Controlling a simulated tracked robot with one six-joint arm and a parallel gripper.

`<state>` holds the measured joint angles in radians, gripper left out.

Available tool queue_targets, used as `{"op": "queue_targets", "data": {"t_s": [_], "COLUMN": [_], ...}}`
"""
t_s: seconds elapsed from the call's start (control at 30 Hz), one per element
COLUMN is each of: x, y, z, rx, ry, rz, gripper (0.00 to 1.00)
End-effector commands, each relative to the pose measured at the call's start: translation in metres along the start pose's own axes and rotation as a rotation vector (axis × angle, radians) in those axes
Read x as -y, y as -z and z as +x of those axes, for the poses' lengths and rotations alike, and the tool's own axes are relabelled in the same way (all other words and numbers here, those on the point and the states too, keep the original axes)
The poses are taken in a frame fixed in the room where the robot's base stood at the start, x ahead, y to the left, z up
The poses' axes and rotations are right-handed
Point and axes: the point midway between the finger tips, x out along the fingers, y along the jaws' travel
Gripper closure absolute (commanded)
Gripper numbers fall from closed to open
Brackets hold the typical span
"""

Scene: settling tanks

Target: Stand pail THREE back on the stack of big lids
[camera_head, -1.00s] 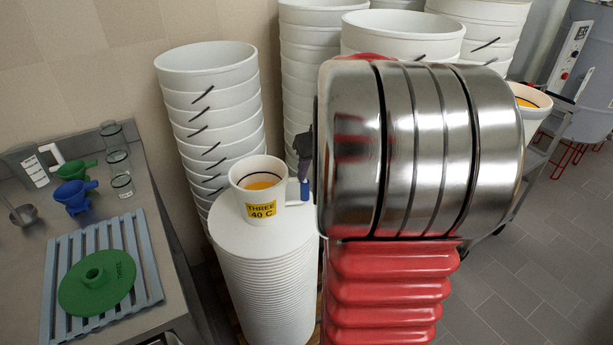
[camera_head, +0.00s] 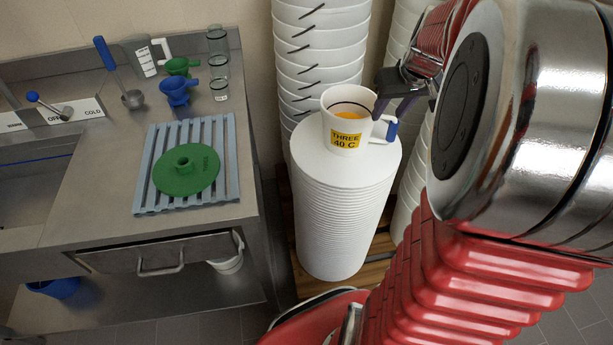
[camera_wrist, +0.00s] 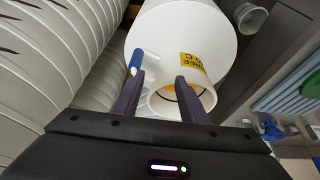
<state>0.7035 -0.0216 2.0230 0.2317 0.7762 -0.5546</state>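Pail THREE (camera_head: 347,141) is a small white pail with a yellow "THREE 40 C" label, a blue-gripped handle on its right and orange contents. It stands upright on the top of the stack of big white lids (camera_head: 343,220). My gripper (camera_head: 380,98) is beside and above the handle side, its dark fingers close to the pail. In the wrist view my gripper (camera_wrist: 160,78) has its two fingers spread with a gap between them. The pail (camera_wrist: 192,64) lies beyond the right finger and the blue handle grip (camera_wrist: 135,62) by the left fingertip. Contact there is unclear.
Tall stacks of white buckets (camera_head: 315,55) stand close behind the lids. On the left, a steel counter (camera_head: 90,190) holds a slatted rack (camera_head: 226,180) with a green disc marked THREE (camera_head: 186,170), funnels (camera_head: 178,90) and a ladle (camera_head: 131,98). A wooden pallet (camera_head: 375,265) is underneath.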

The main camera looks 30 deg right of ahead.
Motion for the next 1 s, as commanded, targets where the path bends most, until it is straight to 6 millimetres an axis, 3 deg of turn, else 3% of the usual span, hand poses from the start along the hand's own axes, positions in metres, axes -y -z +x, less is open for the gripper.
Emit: {"op": "queue_targets", "data": {"t_s": [0.03,0.2,0.5,0.8,1.0], "x": [0.021,0.082,0.168,0.224,0.243], "y": [-0.002,-0.019,-0.070,-0.134,-0.172], "z": [-0.009,-0.034,-0.072,-0.100,-0.108], "rx": [-0.006,-0.014,-0.035,-0.064,-0.079], "ry": [0.006,0.025,0.060,0.098,0.120], "rz": [-0.023,-0.071,-0.149,-0.219,-0.251], "gripper": [0.61,0.61,0.61,0.61,0.61]}}
